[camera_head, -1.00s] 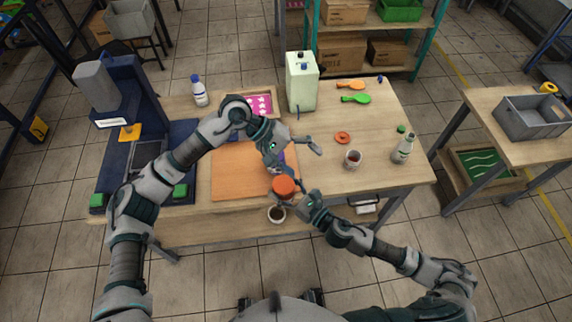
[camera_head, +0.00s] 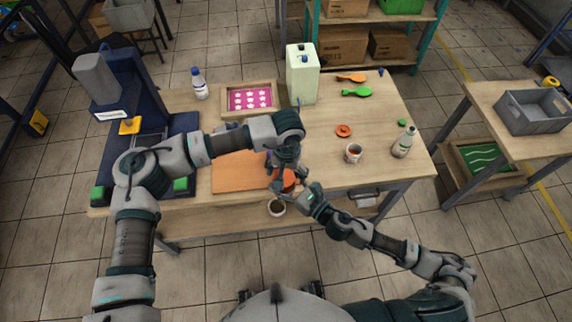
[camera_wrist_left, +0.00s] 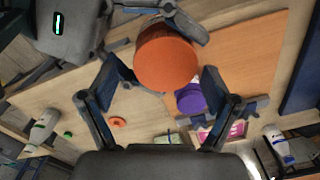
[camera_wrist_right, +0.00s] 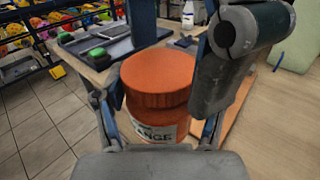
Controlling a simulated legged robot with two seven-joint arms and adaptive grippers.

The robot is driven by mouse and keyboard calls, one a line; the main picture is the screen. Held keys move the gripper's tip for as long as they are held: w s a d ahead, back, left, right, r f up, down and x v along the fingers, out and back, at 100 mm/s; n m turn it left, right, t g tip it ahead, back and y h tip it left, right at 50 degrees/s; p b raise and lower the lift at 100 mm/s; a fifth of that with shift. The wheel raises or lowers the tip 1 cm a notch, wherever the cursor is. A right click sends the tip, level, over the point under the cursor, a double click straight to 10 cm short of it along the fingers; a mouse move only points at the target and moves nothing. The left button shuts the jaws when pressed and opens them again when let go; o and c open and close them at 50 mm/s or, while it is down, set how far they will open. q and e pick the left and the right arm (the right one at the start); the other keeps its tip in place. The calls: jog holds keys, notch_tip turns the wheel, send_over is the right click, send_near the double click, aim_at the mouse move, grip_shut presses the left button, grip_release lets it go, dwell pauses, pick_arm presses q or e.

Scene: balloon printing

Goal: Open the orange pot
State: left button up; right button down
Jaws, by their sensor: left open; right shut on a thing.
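The orange pot (camera_wrist_right: 158,95) has an orange lid on top and a label that partly reads "ANGE". It is upright between the fingers of my right gripper (camera_wrist_right: 160,140), which is shut on the pot's body. In the head view the pot (camera_head: 288,180) is near the table's front edge, partly hidden by my left gripper (camera_head: 282,183). My left gripper is open above the pot. In the left wrist view the orange lid (camera_wrist_left: 166,63) lies between and beyond the spread fingers (camera_wrist_left: 160,92); whether they touch it I cannot tell.
A purple-lidded pot (camera_wrist_left: 190,98) stands close by the orange one. A loose orange lid (camera_head: 344,130), another cup (camera_head: 353,153) and a bottle (camera_head: 404,142) are to the right. An orange board (camera_head: 230,178) lies left.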

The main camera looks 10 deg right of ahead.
pick_arm(q)
jog(key=shift+f, duration=0.35)
jog(key=c, duration=1.2)
jog(key=o, duration=1.3)
jog(key=r, duration=0.8)
jog(key=shift+s+a, duration=0.1)
jog(key=shift+a, duration=0.1)
jog(key=shift+c, duration=0.5)
jog(key=shift+a+f, duration=0.1)
jog(key=shift+f, duration=3.75)
